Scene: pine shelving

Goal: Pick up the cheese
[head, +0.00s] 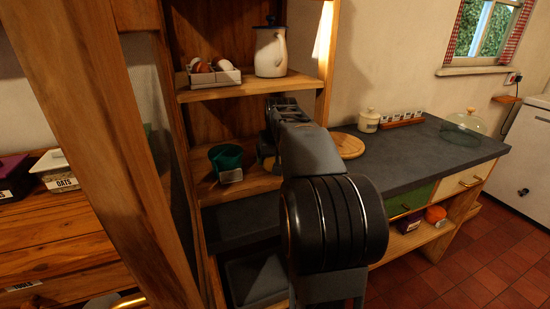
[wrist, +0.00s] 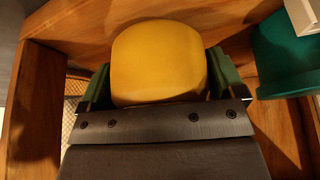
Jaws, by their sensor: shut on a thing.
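The cheese (wrist: 158,60) is a rounded yellow block, seen in the wrist view between the two green fingers of my gripper (wrist: 160,88). My gripper is shut on it, with a finger against each side. The wooden shelf shows around and behind the cheese; I cannot tell whether the cheese touches it.
A green tub (head: 226,160) stands just left of my arm on the same shelf; it shows at right in the wrist view (wrist: 285,55). Above are a white jug (head: 270,52) and an egg box (head: 214,77). A dark counter (head: 425,150) with a round board (head: 347,146) lies to the right.

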